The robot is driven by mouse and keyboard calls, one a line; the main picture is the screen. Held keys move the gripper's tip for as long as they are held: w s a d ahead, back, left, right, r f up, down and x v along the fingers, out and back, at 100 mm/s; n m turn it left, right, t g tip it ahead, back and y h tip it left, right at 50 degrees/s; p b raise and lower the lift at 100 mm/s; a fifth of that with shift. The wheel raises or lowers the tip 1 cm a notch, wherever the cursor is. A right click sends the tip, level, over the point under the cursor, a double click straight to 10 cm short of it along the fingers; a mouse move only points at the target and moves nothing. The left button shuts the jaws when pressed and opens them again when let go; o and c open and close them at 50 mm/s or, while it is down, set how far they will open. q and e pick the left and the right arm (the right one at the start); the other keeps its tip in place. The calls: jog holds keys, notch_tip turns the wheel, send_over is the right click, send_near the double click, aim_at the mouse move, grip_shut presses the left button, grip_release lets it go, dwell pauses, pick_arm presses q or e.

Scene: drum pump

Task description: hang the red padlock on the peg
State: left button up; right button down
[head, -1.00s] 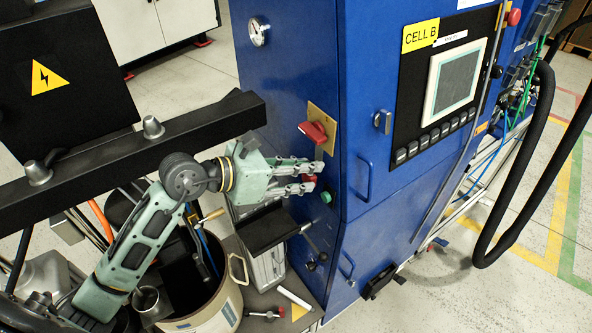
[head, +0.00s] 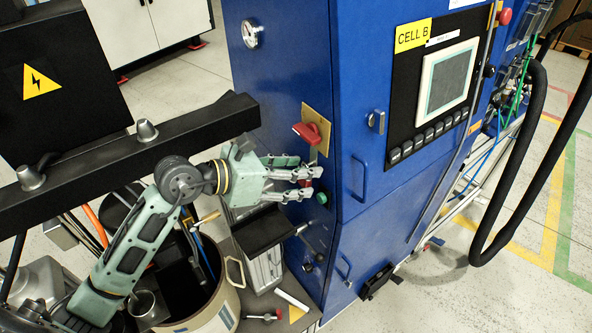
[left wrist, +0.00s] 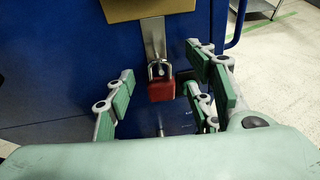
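The red padlock (left wrist: 161,90) shows in the left wrist view with its silver shackle up, at the lower end of a metal strip (left wrist: 153,38) under a brass plate. The shackle appears to pass through the strip's end. My left gripper (left wrist: 165,95) is open, with its fingers on both sides of the padlock and gaps between. In the head view my left gripper (head: 312,182) is close to the blue cabinet and mostly hides the padlock. A small metal pin (left wrist: 160,132) below the padlock may be the peg; I cannot tell. My right gripper is not in view.
A red switch handle (head: 307,132) sits on the brass plate (head: 317,118) above the gripper. A green button (head: 321,198) is just below the fingers. A dark beam (head: 110,155) and a bucket (head: 215,305) are near my left arm. The blue cabinet (head: 290,60) blocks the way ahead.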

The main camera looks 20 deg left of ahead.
pick_arm(q)
jog(key=v, duration=1.2)
